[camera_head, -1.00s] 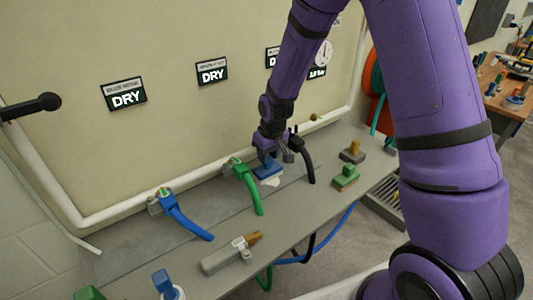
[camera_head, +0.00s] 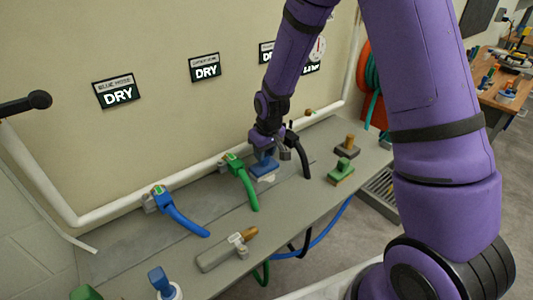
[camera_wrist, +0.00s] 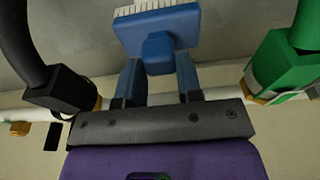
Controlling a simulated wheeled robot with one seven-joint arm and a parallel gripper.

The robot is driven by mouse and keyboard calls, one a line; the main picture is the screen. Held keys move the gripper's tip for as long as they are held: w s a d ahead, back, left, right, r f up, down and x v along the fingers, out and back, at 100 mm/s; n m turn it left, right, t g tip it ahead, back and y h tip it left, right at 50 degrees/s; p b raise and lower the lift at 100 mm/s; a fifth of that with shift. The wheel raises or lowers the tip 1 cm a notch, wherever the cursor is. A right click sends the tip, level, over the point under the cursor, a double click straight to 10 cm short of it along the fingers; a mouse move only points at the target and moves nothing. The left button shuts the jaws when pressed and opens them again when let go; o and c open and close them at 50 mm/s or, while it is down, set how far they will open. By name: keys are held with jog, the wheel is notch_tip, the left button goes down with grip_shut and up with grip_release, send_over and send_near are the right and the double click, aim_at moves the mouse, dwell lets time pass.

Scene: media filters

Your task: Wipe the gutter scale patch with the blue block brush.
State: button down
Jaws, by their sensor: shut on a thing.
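My gripper (camera_head: 265,153) is shut on the handle of the blue block brush (camera_head: 263,171). The brush is held block down, low over the grey shelf between the green hose and the black hose. In the wrist view the blue block (camera_wrist: 158,22) shows its white bristles pointing away from my gripper, with its handle between the two fingers. A small pale patch (camera_head: 267,180), which looks like the scale, shows at the brush's near edge. The brush hides the rest, and I cannot tell whether the bristles touch it.
The green hose (camera_head: 246,187) stands close left of the brush, the black hose (camera_head: 304,160) close right. A blue hose (camera_head: 181,216) is farther left. A green block brush (camera_head: 342,172) and a dark brush (camera_head: 347,149) sit right. A grey tool (camera_head: 226,250) lies in front.

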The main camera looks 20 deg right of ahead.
jog(key=shift+w+a+f, duration=0.1)
jog(key=shift+w+a, duration=0.2)
jog(key=shift+w, duration=0.45)
jog(key=shift+s+d, duration=0.1)
jog(key=shift+s, duration=0.05)
jog(key=shift+s+d, duration=0.2)
jog(key=shift+s, duration=0.5)
jog(key=shift+s+d, duration=0.2)
jog(key=shift+s, duration=0.45)
jog(key=shift+w+a, duration=0.25)
jog(key=shift+w, duration=0.55)
jog(key=shift+w+a, duration=0.25)
jog(key=shift+w, duration=0.5)
jog(key=shift+s+d, duration=0.25)
jog(key=shift+s, duration=0.55)
jog(key=shift+s+d, duration=0.25)
jog(key=shift+s, duration=0.55)
jog(key=shift+w+a, duration=0.25)
jog(key=shift+w, duration=0.6)
jog(key=shift+w+a, duration=0.25)
jog(key=shift+w, duration=0.5)
